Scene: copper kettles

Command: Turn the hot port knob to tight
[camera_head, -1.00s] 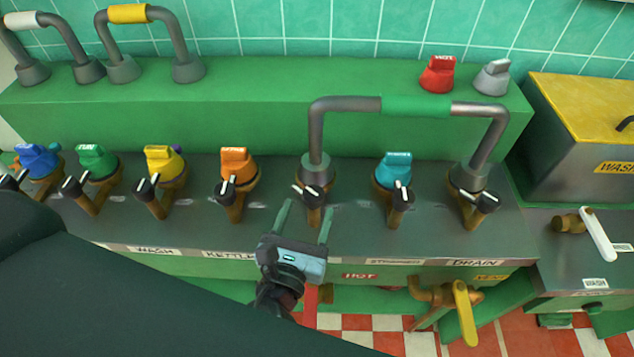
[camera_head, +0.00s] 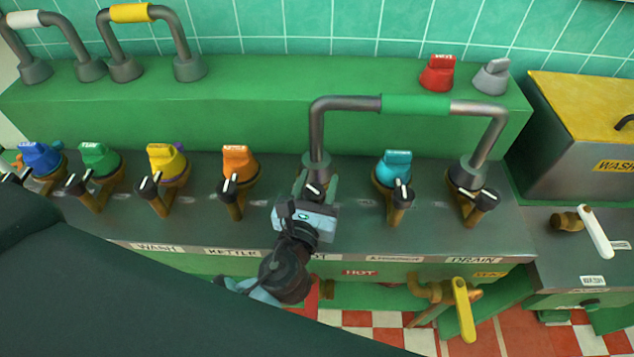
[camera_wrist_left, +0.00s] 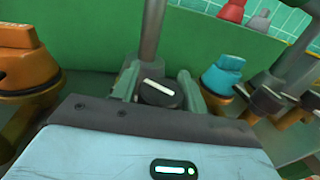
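The hot port knob (camera_head: 313,190) is a small black knob with a white mark, on the counter's front below the left foot of the green-gripped pipe handle. In the left wrist view the knob (camera_wrist_left: 158,94) sits between my two fingers, its white mark slightly tilted. My left gripper (camera_head: 317,187) is open around the knob, one finger on each side; narrow gaps seem to show, and I cannot tell if either finger touches. The fingers also show in the left wrist view (camera_wrist_left: 160,85). The label (camera_head: 319,257) below is partly covered by my gripper. My right gripper is not in view.
An orange valve (camera_head: 238,165) stands to the left and a teal valve (camera_head: 395,170) to the right, each with a similar black knob. The pipe handle (camera_head: 415,105) rises just behind my gripper. A yellow lever (camera_head: 465,310) hangs at lower right.

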